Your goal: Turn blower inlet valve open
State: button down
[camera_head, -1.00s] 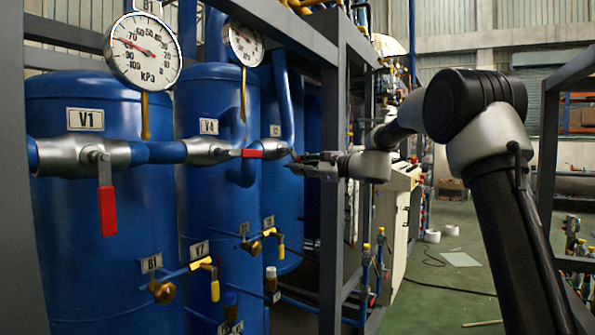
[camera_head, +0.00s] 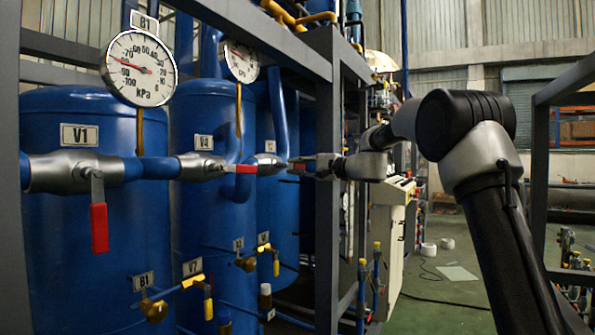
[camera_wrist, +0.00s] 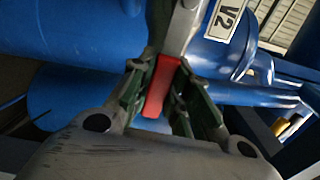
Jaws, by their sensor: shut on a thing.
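My gripper (camera_head: 298,165) is at the far end of the blue pipe run in the head view, beside the grey frame post. In the wrist view its two dark green fingers (camera_wrist: 158,92) stand on either side of a red valve lever (camera_wrist: 161,86) and are shut on it. The lever joins a grey metal valve body at the top of that view. A "V2" label (camera_wrist: 224,18) is on the blue tank next to it. The held lever is mostly hidden in the head view. No tag there names the blower inlet valve.
Valve V1's red lever (camera_head: 99,227) hangs down. Another red lever (camera_head: 241,168) lies level along the pipe, left of my gripper. Pressure gauges (camera_head: 139,69) stand above the pipe. A grey frame post (camera_head: 327,220) is close by my arm.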

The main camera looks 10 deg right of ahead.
dwell(0.4)
jog(key=c, duration=1.3)
grip_release()
jog(key=v, duration=1.2)
jog(key=shift+s, duration=0.1)
